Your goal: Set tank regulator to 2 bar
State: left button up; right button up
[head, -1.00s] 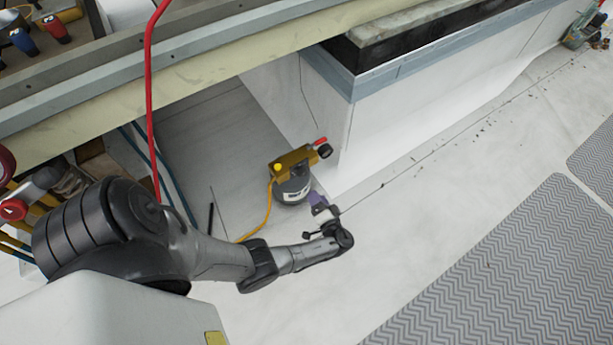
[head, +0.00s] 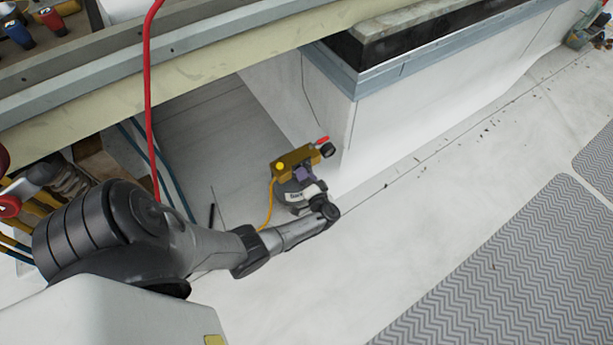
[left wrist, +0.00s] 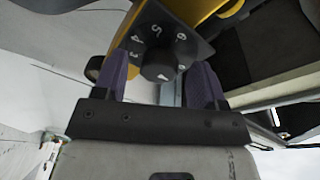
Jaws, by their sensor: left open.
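The tank regulator (head: 291,163) is a yellow-brass block on top of a dark tank (head: 290,198) with a white label, beside the white wall corner. In the left wrist view its black dial plate (left wrist: 168,28) shows white numbers, with 3, 4, 5 and 6 readable. A round dark knob (left wrist: 158,66) stands out from the plate; its setting cannot be told. My left gripper (left wrist: 160,78) is open, its purple fingers on either side of the knob; contact is not clear. In the head view, the left gripper (head: 303,174) covers part of the regulator and tank.
A red lever (head: 322,140) and a black round part (head: 327,150) are at the regulator's right end. A yellow hose (head: 268,205) runs down from it. A red hose (head: 148,90) hangs at left. Open white floor lies right, with grey patterned mats (head: 510,270).

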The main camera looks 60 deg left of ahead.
pick_arm(q)
jog(key=shift+w, duration=0.1)
jog(key=c, duration=0.9)
jog(key=shift+m, duration=0.3)
jog(key=m+g+p, duration=0.1)
jog(key=m, duration=0.4)
jog(key=m+g+h+p, duration=0.1)
jog(key=m+p, duration=0.1)
jog(key=m, duration=0.3)
jog(key=m+h+p, duration=0.1)
jog(key=m, duration=0.4)
jog(key=shift+w+r+g+p, duration=0.15)
jog(key=shift+r+g+p, duration=0.05)
jog(key=shift+g+p, duration=0.2)
